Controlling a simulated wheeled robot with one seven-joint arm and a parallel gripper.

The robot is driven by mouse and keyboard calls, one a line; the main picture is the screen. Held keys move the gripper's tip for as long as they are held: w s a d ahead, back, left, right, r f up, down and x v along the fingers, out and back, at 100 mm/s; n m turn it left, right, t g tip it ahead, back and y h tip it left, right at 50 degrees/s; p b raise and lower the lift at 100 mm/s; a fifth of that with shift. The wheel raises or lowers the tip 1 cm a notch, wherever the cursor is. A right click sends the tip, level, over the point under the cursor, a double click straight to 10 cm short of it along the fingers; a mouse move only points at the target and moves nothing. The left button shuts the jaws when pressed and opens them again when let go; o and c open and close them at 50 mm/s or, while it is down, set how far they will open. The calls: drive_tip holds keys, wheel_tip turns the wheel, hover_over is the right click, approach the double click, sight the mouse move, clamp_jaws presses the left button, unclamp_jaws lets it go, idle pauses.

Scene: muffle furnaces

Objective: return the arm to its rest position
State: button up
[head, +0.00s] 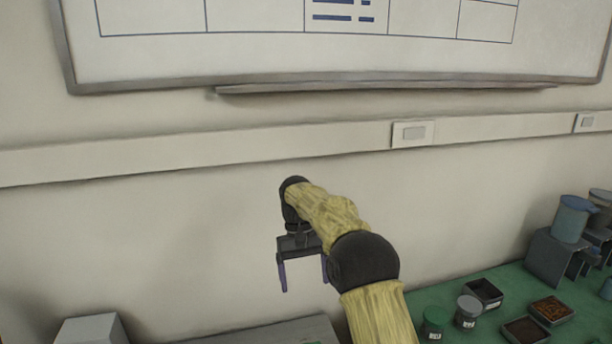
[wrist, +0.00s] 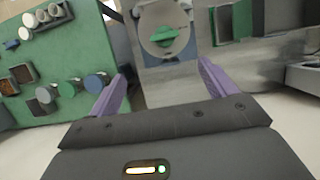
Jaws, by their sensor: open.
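My gripper (head: 304,278) hangs from my yellow-sleeved arm in the middle of the head view, in front of the bare wall. Its two purple fingers point down and stand wide apart, with nothing between them. The fingers appear clear of every surface. My arm reaches up from the bottom edge of the head view.
A green bench top (head: 455,292) at lower right holds jars, small trays (head: 551,309) and a blue-grey container (head: 572,218). A pale box (head: 92,329) stands at lower left. A whiteboard (head: 240,50) and a wall rail (head: 250,138) run along the wall.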

drive_tip(key=s+d+f+m+t, duration=0.1)
drive_tip(key=s+d+f+t, duration=0.1)
drive_tip(key=s+d, duration=0.3)
drive_tip(key=s+d+f+m+t, duration=0.1)
drive_tip(key=s+d, duration=0.4)
drive_tip(key=s, duration=0.6)
drive_tip(key=s+d+f+m+t+y+b, duration=0.1)
drive_tip(key=s+d+f+t, duration=0.2)
drive_tip(key=s+d, duration=0.3)
drive_tip(key=s+f, duration=0.1)
drive_tip(key=s, duration=0.2)
drive_tip(key=shift+c, duration=0.2)
